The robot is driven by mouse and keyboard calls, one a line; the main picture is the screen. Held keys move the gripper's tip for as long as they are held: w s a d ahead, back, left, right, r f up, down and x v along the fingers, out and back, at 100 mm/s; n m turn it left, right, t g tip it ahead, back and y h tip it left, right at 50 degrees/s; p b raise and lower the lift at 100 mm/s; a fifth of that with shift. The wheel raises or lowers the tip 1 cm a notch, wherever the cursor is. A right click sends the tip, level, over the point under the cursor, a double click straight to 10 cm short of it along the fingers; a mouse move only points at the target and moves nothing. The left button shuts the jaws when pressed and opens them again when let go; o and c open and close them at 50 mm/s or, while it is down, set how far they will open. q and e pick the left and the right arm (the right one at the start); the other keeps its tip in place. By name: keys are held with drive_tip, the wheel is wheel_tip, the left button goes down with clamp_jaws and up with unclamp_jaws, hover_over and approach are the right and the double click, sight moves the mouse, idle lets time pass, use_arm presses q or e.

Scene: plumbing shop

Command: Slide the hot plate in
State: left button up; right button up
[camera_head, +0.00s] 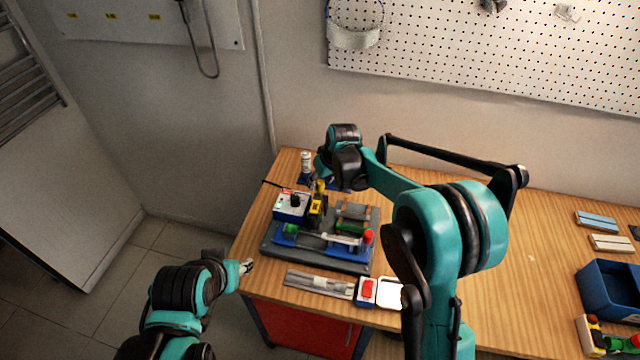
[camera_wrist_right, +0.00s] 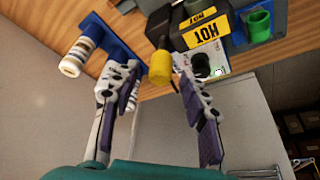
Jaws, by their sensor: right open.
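The hot plate, dark with yellow HOT labels, stands on the bench fixture in the head view (camera_head: 318,208); in the right wrist view it is the dark block (camera_wrist_right: 185,20) at the top. A yellow handle (camera_wrist_right: 160,68) sticks out from it. My right gripper (camera_wrist_right: 157,82) is open, with its fingers on either side of the yellow handle and gaps to both. In the head view, the right gripper (camera_head: 319,182) is above the hot plate, partly hidden by its wrist. My left gripper (camera_head: 246,267) is at the bench's front left edge; its finger opening is unclear.
The fixture has a grey base (camera_head: 280,250), blue rails and a red knob (camera_head: 368,236). A control box (camera_head: 290,208) stands at its left. A white bottle (camera_head: 306,162) is behind. A grey strip (camera_head: 318,283) and a red switch (camera_head: 367,289) lie in front. A blue bin (camera_head: 608,290) is right.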

sight(312, 205)
drive_tip(key=shift+x, duration=0.9)
clamp_jaws()
drive_tip(key=s, duration=0.2)
drive_tip(key=s+a, duration=0.1)
drive_tip(key=s, duration=0.1)
drive_tip(key=s+b, duration=0.1)
drive_tip(key=s, duration=0.1)
drive_tip(key=shift+s+a, duration=0.4)
unclamp_jaws()
